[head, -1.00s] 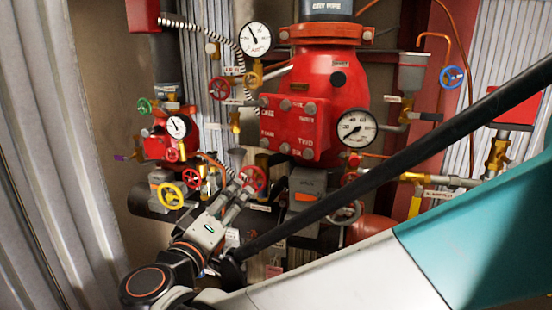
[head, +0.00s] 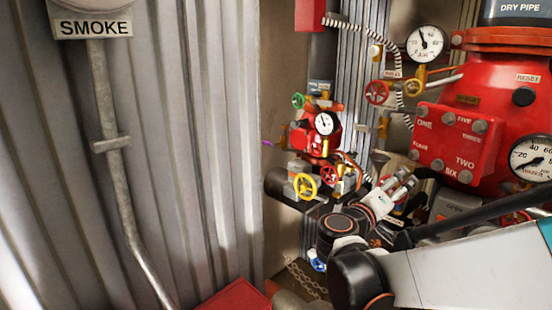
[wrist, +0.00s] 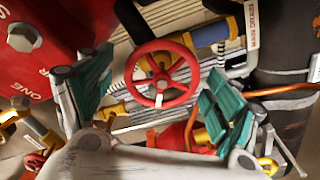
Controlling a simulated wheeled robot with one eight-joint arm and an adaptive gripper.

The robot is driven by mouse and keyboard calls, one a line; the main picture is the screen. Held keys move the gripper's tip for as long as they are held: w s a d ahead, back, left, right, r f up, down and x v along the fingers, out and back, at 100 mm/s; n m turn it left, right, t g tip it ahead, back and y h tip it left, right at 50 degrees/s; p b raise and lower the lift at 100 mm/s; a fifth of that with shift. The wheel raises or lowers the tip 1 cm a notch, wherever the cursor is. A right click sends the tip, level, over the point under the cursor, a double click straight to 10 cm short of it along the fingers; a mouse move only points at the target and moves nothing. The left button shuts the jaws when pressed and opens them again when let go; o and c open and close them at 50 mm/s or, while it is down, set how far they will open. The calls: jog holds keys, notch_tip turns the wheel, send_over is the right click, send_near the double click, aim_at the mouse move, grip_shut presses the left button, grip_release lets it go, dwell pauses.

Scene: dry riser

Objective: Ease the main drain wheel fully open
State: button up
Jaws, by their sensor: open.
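A red spoked handwheel (wrist: 161,82) sits in the middle of the wrist view, in front of a blue and brass valve body. My gripper (wrist: 155,92) is open, its teal-padded fingers apart to the left and right of the wheel, with nothing held. I cannot tell how near the fingertips are to the rim. In the head view my gripper (head: 401,182) is below the red numbered cover and hides what lies behind it.
A red valve housing (head: 507,100) with gauges fills the right. A smaller red valve cluster (head: 318,140) stands at centre, with a yellow wheel (head: 305,186) and another red wheel (head: 328,174). A second red wheel (head: 377,92) is higher up. A corrugated wall (head: 190,150) closes the left.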

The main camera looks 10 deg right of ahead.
jog(key=shift+w+d+f, duration=0.1)
jog(key=shift+w, duration=0.3)
jog(key=shift+s, duration=0.15)
jog(key=shift+c, duration=1.1)
jog(key=c, duration=0.8)
jog(key=shift+c, duration=0.2)
